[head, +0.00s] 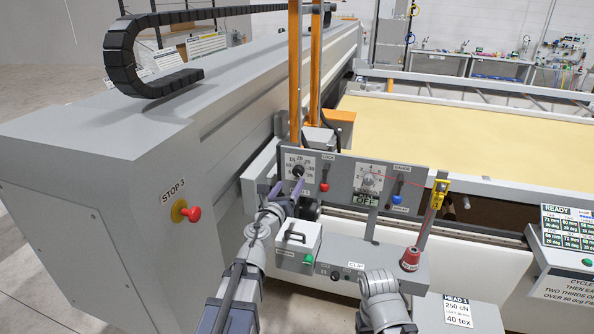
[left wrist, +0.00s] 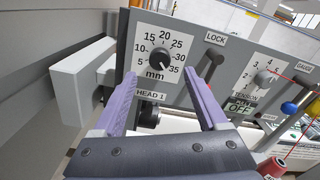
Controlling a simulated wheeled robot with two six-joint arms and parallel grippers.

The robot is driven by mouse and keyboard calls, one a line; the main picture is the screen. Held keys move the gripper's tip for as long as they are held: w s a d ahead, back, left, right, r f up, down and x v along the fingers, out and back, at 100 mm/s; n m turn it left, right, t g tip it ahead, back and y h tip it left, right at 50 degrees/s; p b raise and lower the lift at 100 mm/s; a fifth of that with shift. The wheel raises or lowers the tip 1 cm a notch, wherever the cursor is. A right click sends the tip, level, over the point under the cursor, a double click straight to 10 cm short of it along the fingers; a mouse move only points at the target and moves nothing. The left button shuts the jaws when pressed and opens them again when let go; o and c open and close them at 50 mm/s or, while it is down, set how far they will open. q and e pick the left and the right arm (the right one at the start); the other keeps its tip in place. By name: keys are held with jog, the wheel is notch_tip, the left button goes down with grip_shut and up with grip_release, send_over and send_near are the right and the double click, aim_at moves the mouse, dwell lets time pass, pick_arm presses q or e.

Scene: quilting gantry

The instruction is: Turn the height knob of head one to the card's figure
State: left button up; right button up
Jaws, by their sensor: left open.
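The height knob (left wrist: 158,58) is a dark round knob on a white dial marked 5 to 35 mm, with a HEAD 1 label below. It also shows in the head view (head: 299,171) on the grey panel. Its pointer is too small to read surely. My left gripper (left wrist: 162,78) is open, its purple fingers on either side of the knob and apart from it; in the head view the gripper (head: 284,192) is just below left of the dial. The card (head: 457,310) reads HEAD 1, 250 cN and 40 tex; its middle line is too small to read.
Right of the dial are a red-tipped LOCK lever (head: 324,187), a tension dial (head: 368,180) and a blue-tipped lever (head: 397,195). A handled grey box (head: 297,240) sits below the panel. A red stop button (head: 193,214) is at left. My right arm link shows at bottom centre.

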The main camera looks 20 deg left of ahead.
aim_at(297, 172)
pick_arm(q)
jog(key=w, duration=0.7)
jog(key=shift+w+d, duration=0.1)
jog(key=shift+w, duration=0.25)
jog(key=shift+s, duration=0.1)
grip_shut()
